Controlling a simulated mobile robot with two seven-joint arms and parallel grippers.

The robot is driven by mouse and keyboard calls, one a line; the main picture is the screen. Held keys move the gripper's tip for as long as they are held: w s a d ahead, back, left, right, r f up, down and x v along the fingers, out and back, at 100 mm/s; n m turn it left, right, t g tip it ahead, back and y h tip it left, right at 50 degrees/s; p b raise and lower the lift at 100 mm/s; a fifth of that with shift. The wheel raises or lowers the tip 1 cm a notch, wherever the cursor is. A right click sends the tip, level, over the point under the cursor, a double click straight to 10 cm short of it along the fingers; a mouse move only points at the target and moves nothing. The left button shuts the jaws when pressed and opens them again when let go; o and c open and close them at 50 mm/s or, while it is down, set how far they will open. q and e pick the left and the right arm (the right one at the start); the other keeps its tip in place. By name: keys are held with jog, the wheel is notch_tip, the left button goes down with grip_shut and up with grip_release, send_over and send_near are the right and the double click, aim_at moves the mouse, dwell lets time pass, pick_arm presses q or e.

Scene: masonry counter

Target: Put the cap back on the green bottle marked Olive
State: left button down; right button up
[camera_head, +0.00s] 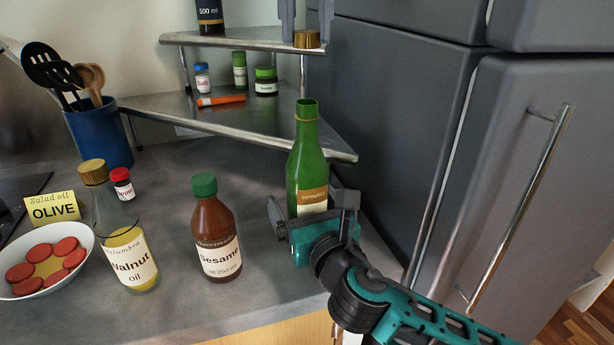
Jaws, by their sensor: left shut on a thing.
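The green bottle (308,165) stands upright and uncapped right of the sesame bottle. Its label is too small to read surely, and its base is hidden by my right gripper (312,212). The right gripper's fingers lie on both sides of the bottle's lower part. Whether they press on it I cannot tell. My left gripper (306,28) shows only as grey fingers at the top edge. It is shut on a gold cap (307,40), held above and apart from the bottle's open mouth. A yellow card (52,208) reads "Salad oil OLIVE" at the left.
The sesame bottle (216,235) and walnut oil bottle (125,240) stand capped at the left, near a small red-capped jar (122,184) and white bowl (78,274). A metal corner shelf (250,120) is behind; a grey fridge (400,130) is at right.

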jog(key=c, duration=1.5)
pick_arm(q)
send_over(308, 101)
jog(key=shift+s+f, duration=0.2)
jog(key=shift+f, duration=1.05)
jog(key=shift+s+f, duration=0.2)
jog(key=shift+f, duration=1)
